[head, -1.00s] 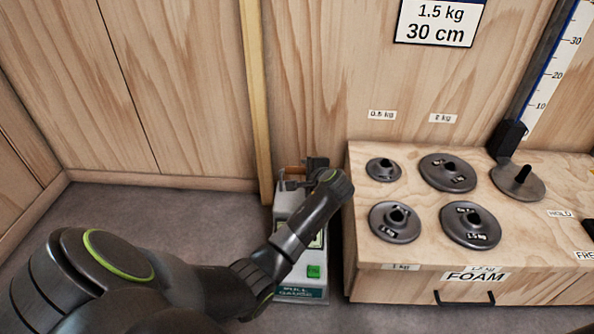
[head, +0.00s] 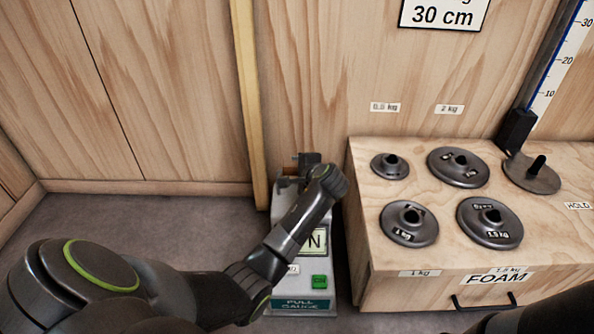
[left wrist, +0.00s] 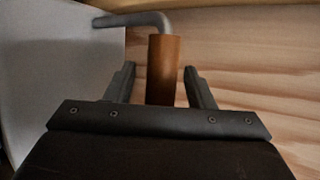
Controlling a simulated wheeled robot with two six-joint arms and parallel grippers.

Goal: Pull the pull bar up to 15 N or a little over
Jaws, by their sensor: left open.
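The pull gauge (head: 305,303) stands on the floor against the wooden wall, a pale box with a teal label. Its display (head: 318,240) is mostly behind my left arm; only an "N" shows, so the reading is hidden. The pull bar (left wrist: 162,70) is an orange-brown cylinder on a bent grey rod (left wrist: 135,20) in the left wrist view. My left gripper (left wrist: 162,88) is open, with one finger on each side of the bar and gaps between. In the head view the left gripper (head: 308,160) is over the gauge's top. My right gripper is not in view.
A wooden foam box (head: 395,280) stands close to the right of the gauge. Several dark weight discs (head: 409,222) lie on it, with a scale post (head: 545,80) behind. A green button (head: 320,281) is on the gauge's front. The grey floor (head: 130,220) at left is clear.

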